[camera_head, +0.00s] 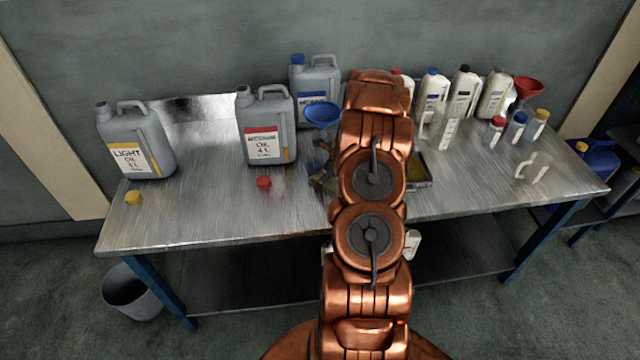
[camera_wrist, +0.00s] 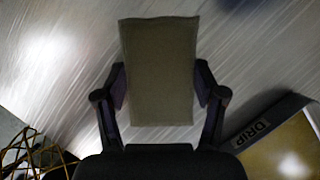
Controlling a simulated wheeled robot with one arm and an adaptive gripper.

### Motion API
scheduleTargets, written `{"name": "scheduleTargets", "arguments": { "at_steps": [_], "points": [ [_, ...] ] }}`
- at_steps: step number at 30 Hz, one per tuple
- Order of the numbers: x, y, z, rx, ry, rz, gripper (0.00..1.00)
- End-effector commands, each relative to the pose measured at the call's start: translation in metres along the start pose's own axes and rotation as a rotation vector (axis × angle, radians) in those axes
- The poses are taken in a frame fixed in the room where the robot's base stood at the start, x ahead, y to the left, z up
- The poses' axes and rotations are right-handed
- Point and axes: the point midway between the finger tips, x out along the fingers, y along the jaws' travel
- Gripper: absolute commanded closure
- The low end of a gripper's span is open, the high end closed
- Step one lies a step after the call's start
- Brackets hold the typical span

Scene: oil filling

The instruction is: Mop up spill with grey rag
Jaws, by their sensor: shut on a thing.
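My gripper (camera_wrist: 160,88) is shut on the grey rag (camera_wrist: 158,60), seen in the wrist view. The rag is a flat olive-grey rectangle between the two dark fingers, over the brushed metal table top. I cannot tell whether it touches the metal. In the head view my arm hides the gripper and the rag. I cannot make out a spill for sure; a faint brownish patch (camera_head: 284,178) shows near the red cap (camera_head: 263,182) in the head view.
A drip tray (camera_wrist: 262,122) lies right of my gripper, a tangled dark and yellow item (camera_wrist: 38,155) lower left. Grey cans (camera_head: 135,142), a blue funnel (camera_head: 322,113) and several bottles (camera_head: 465,92) stand on the table (camera_head: 215,215). The front left is mostly clear.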

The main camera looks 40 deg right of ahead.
Motion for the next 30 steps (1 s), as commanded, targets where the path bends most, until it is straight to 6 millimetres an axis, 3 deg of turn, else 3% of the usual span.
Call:
{"name": "scheduleTargets", "arguments": {
  "at_steps": [8,20,30],
  "points": [
    [0.000,0.002,-0.003,0.001,0.000,0.000,0.58],
    [-0.005,0.046,-0.013,-0.001,0.000,-0.001,0.58],
    [-0.007,0.047,-0.013,-0.001,0.000,-0.002,0.58]
  ]
}}
